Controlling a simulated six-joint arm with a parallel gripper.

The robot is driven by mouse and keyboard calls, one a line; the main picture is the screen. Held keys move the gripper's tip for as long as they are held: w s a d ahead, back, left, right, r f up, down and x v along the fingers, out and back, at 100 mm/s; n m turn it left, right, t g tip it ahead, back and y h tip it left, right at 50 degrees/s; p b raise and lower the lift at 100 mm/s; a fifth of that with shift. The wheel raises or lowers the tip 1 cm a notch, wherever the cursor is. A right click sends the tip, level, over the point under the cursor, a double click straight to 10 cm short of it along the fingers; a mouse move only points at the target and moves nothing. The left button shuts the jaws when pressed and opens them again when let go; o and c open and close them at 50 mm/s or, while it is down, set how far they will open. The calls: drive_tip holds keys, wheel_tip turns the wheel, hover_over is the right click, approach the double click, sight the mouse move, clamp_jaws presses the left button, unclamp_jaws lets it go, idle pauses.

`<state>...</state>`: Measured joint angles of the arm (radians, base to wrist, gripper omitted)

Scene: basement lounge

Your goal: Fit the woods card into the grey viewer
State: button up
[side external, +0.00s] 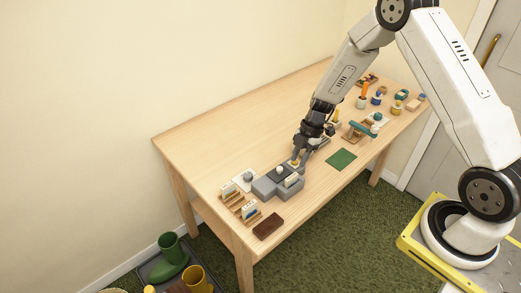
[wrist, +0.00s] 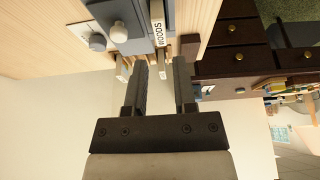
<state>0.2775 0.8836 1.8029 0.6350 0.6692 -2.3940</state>
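The grey viewer (side external: 263,187) sits near the table's front left, a blocky body with a pale knob on top; it also shows in the wrist view (wrist: 132,42). The woods card (wrist: 158,24), pale with "WOODS" on its edge, stands upright at the viewer, with grey body on both sides. A pale card (side external: 292,180) shows there in the side view; its label is unreadable. How deep it sits I cannot tell. My gripper (wrist: 161,62) is open, its fingers apart with the woods card beyond their tips. In the side view my gripper (side external: 299,157) is low over the viewer's back right.
Two wooden stands hold cards (side external: 226,192) (side external: 249,211) left of the viewer. A white plate with a knob (side external: 246,176) lies behind them. A dark brown block (side external: 268,226) and a green mat (side external: 341,160) lie near the front edge. Several small items crowd the far right; the back left is clear.

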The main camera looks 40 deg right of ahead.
drive_tip(key=shift+v, duration=2.4)
drive_tip(key=s+a+r+m+t+h, duration=0.1)
drive_tip(key=s+a+r+m+h, duration=0.1)
drive_tip(key=s+r+m, duration=0.3)
drive_tip(key=s+a+r+m+t+h, duration=0.1)
drive_tip(key=s+a+r+m+h, duration=0.1)
drive_tip(key=s+a+r+m, duration=0.3)
drive_tip(key=shift+s+r+m+t, duration=0.35)
drive_tip(key=shift+s+m, duration=1.75)
drive_tip(key=shift+m, duration=1.9)
